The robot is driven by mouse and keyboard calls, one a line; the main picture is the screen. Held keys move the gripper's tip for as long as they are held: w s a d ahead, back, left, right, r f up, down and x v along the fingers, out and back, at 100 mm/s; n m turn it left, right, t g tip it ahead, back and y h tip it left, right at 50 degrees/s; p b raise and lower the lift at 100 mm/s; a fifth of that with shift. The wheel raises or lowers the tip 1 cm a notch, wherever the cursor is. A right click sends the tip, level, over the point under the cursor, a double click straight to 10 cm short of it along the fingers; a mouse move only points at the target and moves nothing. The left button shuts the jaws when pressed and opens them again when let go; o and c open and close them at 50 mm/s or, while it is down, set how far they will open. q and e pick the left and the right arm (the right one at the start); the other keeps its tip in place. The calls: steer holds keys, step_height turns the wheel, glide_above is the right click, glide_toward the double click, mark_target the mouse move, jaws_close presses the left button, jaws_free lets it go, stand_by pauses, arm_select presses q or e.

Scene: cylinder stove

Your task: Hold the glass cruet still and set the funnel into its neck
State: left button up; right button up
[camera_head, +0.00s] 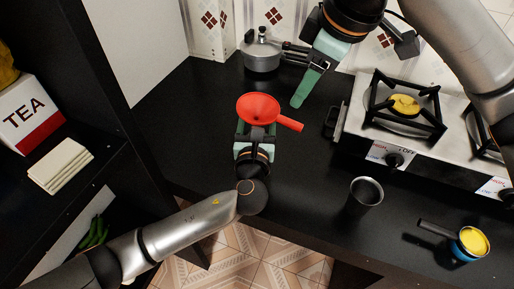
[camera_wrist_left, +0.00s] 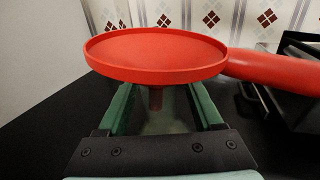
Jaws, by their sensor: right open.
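The red funnel (camera_head: 259,107) sits level above my left gripper (camera_head: 257,131), its handle pointing right. In the left wrist view the funnel (camera_wrist_left: 157,55) has its stem pointing down between my left fingers. A faint, clear shape, the glass cruet (camera_wrist_left: 168,124), shows between those fingers, which lie on either side of it. The funnel hides the cruet's neck, so how deep the stem sits cannot be told. My right gripper (camera_head: 302,97) is open and empty, to the right of and behind the funnel, apart from it.
A metal pot (camera_head: 262,55) stands at the back. The gas stove (camera_head: 354,122) is at the right. A dark metal cup (camera_head: 365,194) and a small pan with yellow contents (camera_head: 472,243) stand at the front right. The counter between funnel and stove is clear.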

arm_select(q)
steer(key=s, duration=1.2)
steer(key=shift+a, duration=0.45)
steer(key=shift+s, duration=0.1)
